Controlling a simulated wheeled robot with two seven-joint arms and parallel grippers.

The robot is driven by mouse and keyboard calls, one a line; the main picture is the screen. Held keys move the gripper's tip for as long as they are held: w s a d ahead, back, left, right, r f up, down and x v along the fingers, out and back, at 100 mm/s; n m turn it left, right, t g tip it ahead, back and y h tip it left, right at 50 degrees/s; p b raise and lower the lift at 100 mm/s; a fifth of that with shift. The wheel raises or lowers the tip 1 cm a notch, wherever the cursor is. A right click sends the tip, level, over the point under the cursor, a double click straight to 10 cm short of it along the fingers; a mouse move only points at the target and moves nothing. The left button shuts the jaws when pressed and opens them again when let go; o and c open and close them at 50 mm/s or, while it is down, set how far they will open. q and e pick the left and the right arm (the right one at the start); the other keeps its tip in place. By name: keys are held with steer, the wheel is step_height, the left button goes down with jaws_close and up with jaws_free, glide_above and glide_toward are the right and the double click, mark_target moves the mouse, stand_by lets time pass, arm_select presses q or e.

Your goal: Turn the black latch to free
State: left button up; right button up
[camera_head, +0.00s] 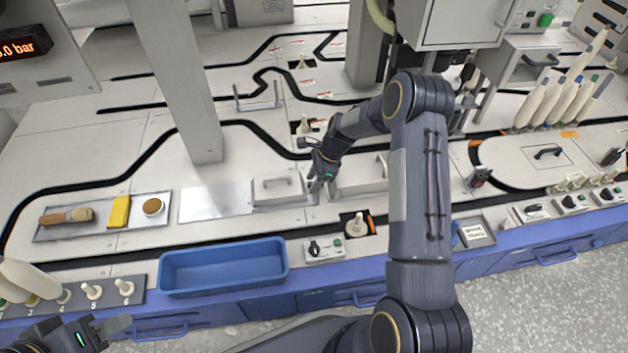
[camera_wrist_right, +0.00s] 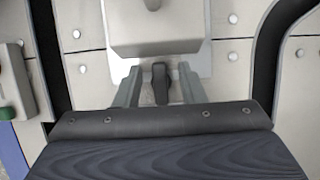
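A small black latch (camera_wrist_right: 160,83) shows in the right wrist view, at the edge of a light grey cover block (camera_wrist_right: 155,28). My right gripper (camera_wrist_right: 160,90) is open, with one finger on each side of the latch and a gap visible on both sides. In the head view, my right gripper (camera_head: 318,187) reaches down between two grey handled covers, and the latch is hidden there. My left gripper (camera_head: 108,330) is at the lower left corner of the head view, partly cut off, away from the latch. I cannot tell whether it is open.
A grey handled cover (camera_head: 277,190) is left of my right gripper, another (camera_head: 362,178) right. A control box with a black knob (camera_head: 313,249) and a blue bin (camera_head: 222,268) are in front. A grey post (camera_head: 180,80) stands behind left. A brush tray (camera_head: 100,228) lies left.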

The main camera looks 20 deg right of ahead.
steer(key=shift+c, duration=0.3)
jaws_close()
steer(key=shift+n, duration=0.4)
steer(key=shift+n+g+p, duration=0.5)
steer(key=shift+n+p, duration=0.2)
steer(key=shift+n, duration=0.2)
steer(key=n+g, duration=0.1)
steer(key=n, duration=0.2)
steer(key=shift+s+n+p, duration=0.1)
steer(key=shift+n+p, duration=0.2)
steer(key=shift+p, duration=0.1)
steer(key=n+g, duration=0.1)
steer(key=n, duration=0.1)
steer(key=n+g+h, duration=0.1)
steer(key=n, duration=0.2)
steer(key=shift+s+d, duration=0.1)
steer(key=n+h, duration=0.1)
steer(key=n, duration=0.2)
steer(key=n+g+h, duration=0.1)
steer(key=n, duration=0.2)
steer(key=shift+s+d+n, duration=0.1)
steer(key=shift+d+n, duration=0.05)
steer(key=shift+n, duration=0.25)
